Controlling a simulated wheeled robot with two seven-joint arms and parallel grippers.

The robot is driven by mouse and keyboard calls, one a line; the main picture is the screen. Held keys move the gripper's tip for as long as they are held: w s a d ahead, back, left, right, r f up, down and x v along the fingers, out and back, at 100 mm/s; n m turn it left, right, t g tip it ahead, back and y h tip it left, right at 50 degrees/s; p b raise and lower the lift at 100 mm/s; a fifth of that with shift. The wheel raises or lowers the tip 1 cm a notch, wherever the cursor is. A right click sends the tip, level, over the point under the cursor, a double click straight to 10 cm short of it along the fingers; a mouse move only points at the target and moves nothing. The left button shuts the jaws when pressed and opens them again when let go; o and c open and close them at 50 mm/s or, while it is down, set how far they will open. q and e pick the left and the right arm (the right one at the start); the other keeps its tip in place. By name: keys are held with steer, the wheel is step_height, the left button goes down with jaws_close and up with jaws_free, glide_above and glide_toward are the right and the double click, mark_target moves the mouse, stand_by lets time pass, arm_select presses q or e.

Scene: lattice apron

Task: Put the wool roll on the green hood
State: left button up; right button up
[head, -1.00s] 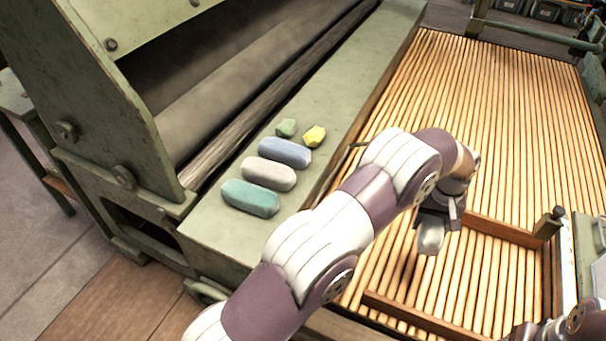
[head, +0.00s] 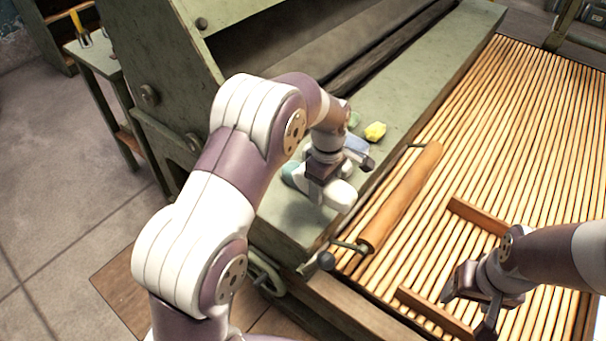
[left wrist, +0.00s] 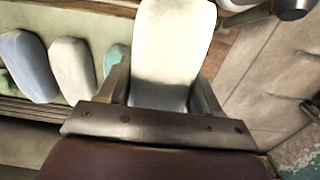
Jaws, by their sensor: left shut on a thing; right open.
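My left gripper (head: 335,188) is shut on a cream-white wool roll (head: 342,197). It holds the roll over the near part of the green hood (head: 290,220). The held roll also shows large between the fingers in the left wrist view (left wrist: 172,45). Whether the roll touches the hood, I cannot tell. Beside it on the hood lie a blue roll (left wrist: 28,64), a grey roll (left wrist: 72,68) and a teal roll (left wrist: 114,56), partly hidden by my left arm in the head view. My right gripper (head: 470,300) is open and empty over the slatted apron.
A yellow lump (head: 375,131) and a green lump (head: 353,119) lie farther up the hood. A wooden roller (head: 400,200) with a crank lies along the edge of the slatted lattice (head: 520,130). The hood's near end has bare room.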

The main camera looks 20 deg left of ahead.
arm_select(q)
glide_above(285, 208)
step_height(285, 208, down, 6)
steer(key=shift+d+f+b, duration=0.1)
steer(key=shift+f+b, duration=0.05)
steer(key=shift+b, duration=0.15)
steer(key=shift+f, duration=0.25)
step_height(285, 208, down, 4)
steer(key=shift+r, duration=0.15)
steer(key=shift+s, duration=0.1)
steer(key=o, duration=1.1)
steer(key=shift+c, duration=0.2)
